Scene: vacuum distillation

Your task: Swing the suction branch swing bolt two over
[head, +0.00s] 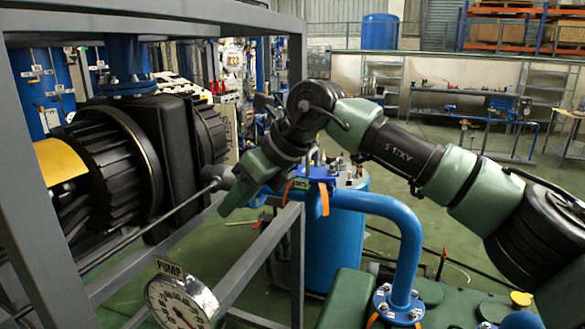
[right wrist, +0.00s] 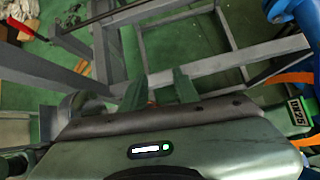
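The suction branch is a blue pipe (head: 400,225) that bends up from a lower flange and runs to a blue bolted joint (head: 318,172). Orange straps and a DN25 tag (head: 301,184) hang at this joint; the tag also shows at the right of the right wrist view (right wrist: 300,106). Small bolts stand on the joint, but I cannot tell which is swing bolt two. My right gripper (head: 232,200) is left of the joint, apart from it. In the right wrist view its two green fingers (right wrist: 158,88) are spread, with no held object visible. My left gripper is not in view.
A grey frame (head: 300,265) surrounds the black ribbed pump (head: 120,165) at left. A long dark rod (head: 150,235) crosses the frame, ending near my right gripper. A PUMP gauge (head: 180,300) sits at the bottom. Green floor lies beyond.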

